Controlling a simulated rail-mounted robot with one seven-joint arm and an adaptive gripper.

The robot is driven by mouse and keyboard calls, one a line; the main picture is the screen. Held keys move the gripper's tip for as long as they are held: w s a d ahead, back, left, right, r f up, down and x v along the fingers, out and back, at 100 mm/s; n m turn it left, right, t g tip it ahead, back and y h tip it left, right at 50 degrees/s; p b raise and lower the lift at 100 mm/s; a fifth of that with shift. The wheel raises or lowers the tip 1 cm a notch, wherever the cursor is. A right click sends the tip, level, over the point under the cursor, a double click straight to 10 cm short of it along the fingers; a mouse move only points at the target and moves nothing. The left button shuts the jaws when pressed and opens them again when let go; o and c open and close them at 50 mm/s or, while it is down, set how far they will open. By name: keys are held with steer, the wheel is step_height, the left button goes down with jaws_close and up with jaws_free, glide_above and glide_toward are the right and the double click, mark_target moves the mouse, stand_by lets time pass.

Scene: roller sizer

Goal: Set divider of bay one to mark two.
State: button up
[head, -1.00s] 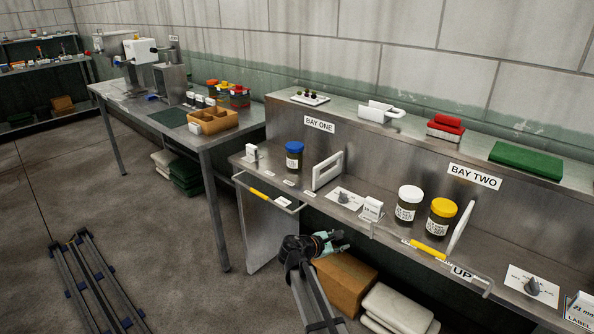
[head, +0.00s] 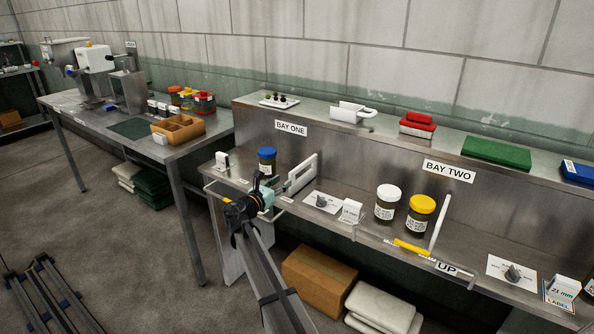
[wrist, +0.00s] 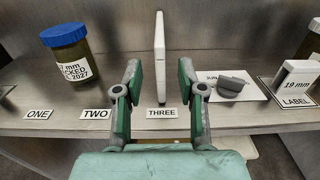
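The bay one divider, a white upright panel (head: 302,172), stands on the shelf below the BAY ONE sign (head: 291,128). In the wrist view the divider (wrist: 160,57) is edge-on behind the THREE label (wrist: 162,112). The TWO label (wrist: 95,114) and the ONE label (wrist: 38,114) lie to its left. My gripper (wrist: 160,78) is open, with its green-padded fingers to the left and right of the divider's line. I see gaps on both sides and no contact. In the head view my gripper (head: 264,194) is at the shelf's front, by the divider.
A blue-lidded jar (wrist: 67,48) stands left of the divider, behind ONE and TWO; it also shows in the head view (head: 267,160). A grey knob on a card (wrist: 232,85) and a 19 mm label holder (wrist: 297,78) are to the right. Bay two's jars stand further right.

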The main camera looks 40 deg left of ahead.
mark_target(297, 170)
steer(key=w, duration=0.3)
steer(key=w+a, duration=0.1)
steer(key=w, duration=0.3)
steer(key=w+p, duration=0.1)
steer(key=w, duration=0.2)
steer(key=shift+w+a, duration=0.15)
steer(key=shift+w, duration=0.1)
jaws_close()
